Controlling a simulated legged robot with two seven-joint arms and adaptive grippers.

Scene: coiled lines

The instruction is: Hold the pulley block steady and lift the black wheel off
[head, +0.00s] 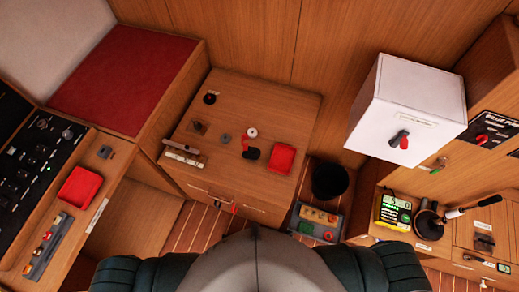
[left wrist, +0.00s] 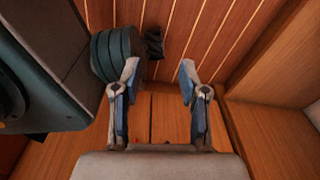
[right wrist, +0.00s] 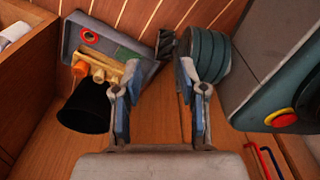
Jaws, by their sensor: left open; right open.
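On top of the wooden cabinet in the head view is a small upright cluster: a white disc (head: 252,132), a red part (head: 246,143) and a black rounded part (head: 252,153). A separate black wheel-like ring (head: 210,98) lies near the back left corner. At this size I cannot tell surely which of these are the pulley block and its black wheel. My left gripper (left wrist: 158,75) is open and empty in the left wrist view, above wood and plank floor. My right gripper (right wrist: 158,75) is open and empty in the right wrist view. Neither gripper shows in the head view.
The cabinet top (head: 285,110) also holds a red tray (head: 282,158), a grey piece (head: 225,138) and a pale bar (head: 184,154). A black bin (head: 329,181) and grey tray (head: 315,222) stand right of it. A white box (head: 405,105) juts out at right.

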